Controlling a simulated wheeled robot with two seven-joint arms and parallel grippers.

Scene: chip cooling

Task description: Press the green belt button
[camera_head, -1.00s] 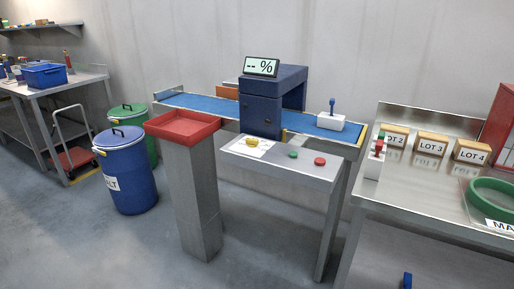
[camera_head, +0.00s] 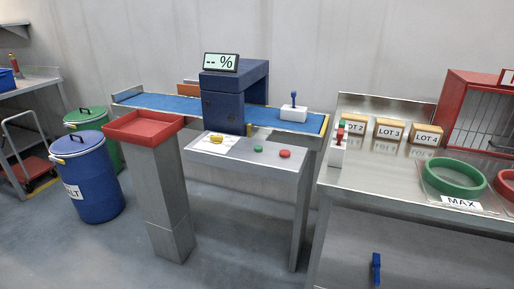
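The green belt button (camera_head: 258,149) is a small round knob on a narrow steel shelf (camera_head: 226,167) in front of the belt. A red button (camera_head: 285,154) sits just to its right on the same shelf. The blue conveyor belt (camera_head: 172,101) runs behind the shelf and through a dark blue machine (camera_head: 223,101) with a display (camera_head: 221,62) reading "-- %". A white block with a blue handle (camera_head: 293,110) stands on the belt's right part.
A red tray on a grey pedestal (camera_head: 144,127) stands left of the shelf. Blue (camera_head: 92,183) and green (camera_head: 84,119) barrels stand further left. A steel table (camera_head: 385,184) with lot boxes and a green ring (camera_head: 453,177) is at the right. Floor is clear in front.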

